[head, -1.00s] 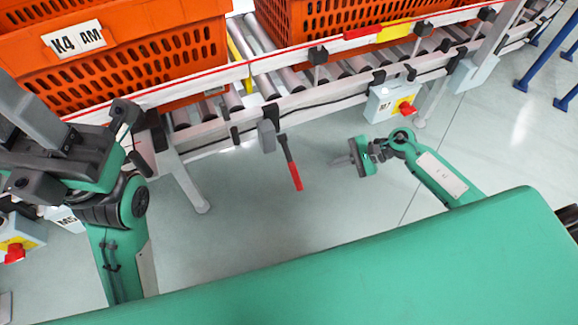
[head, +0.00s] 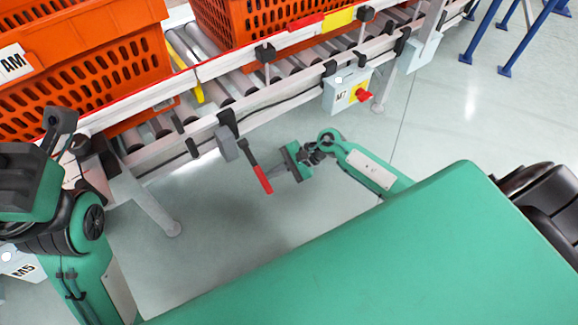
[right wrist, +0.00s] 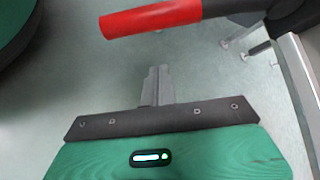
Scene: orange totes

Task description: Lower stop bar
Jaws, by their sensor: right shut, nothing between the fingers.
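A lever with a red grip (head: 262,179) hangs from a grey pivot on the conveyor's front rail, slanting down and right. A yellow bar (head: 184,72), likely the stop bar, crosses between the rollers beside the left tote; its height is unclear. My right gripper (head: 274,173) is shut and empty, its fingers pointing left close to the red grip. In the right wrist view the shut fingers (right wrist: 155,70) point up toward the red grip (right wrist: 150,18), with a visible gap in that picture. My left arm is at the left edge; its finger opening is unclear.
Orange totes (head: 90,90) stand on the roller conveyor, with another (head: 270,25) farther right. A grey M7 box with a red knob (head: 345,91) hangs on the front rail. A conveyor leg (head: 150,205) stands left of the lever. The floor between is clear.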

